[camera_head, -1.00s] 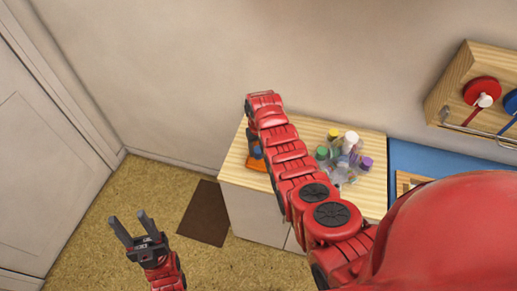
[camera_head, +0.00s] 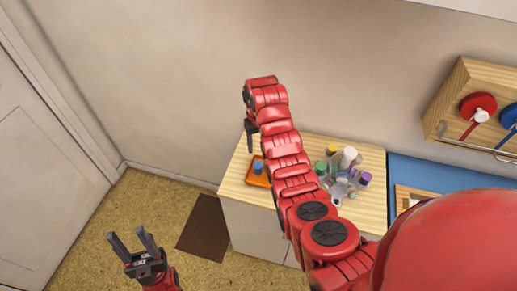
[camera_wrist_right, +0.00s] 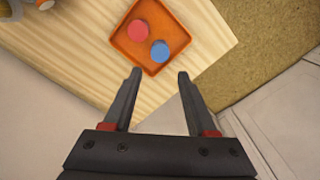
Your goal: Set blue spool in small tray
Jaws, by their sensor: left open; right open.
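The small orange tray (camera_wrist_right: 178,22) lies on the wooden counter top, and it also shows in the head view (camera_head: 257,180), partly hidden by my right arm. The blue spool (camera_wrist_right: 160,51) sits inside the tray near its lower corner. A red round piece (camera_wrist_right: 138,31) is beside it in the tray. My right gripper (camera_wrist_right: 160,75) is open and empty, with the tray beyond its fingertips; in the head view it is above the counter by the tray. My left gripper (camera_head: 131,239) is open and empty, over the floor away from the counter.
Several bottles (camera_head: 346,165) with coloured caps stand on the counter (camera_head: 315,148) right of my right arm. A blue surface (camera_head: 420,172) adjoins the counter at right. A wooden wall rack (camera_head: 448,105) hangs above it. A brown mat (camera_head: 204,228) lies on the floor.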

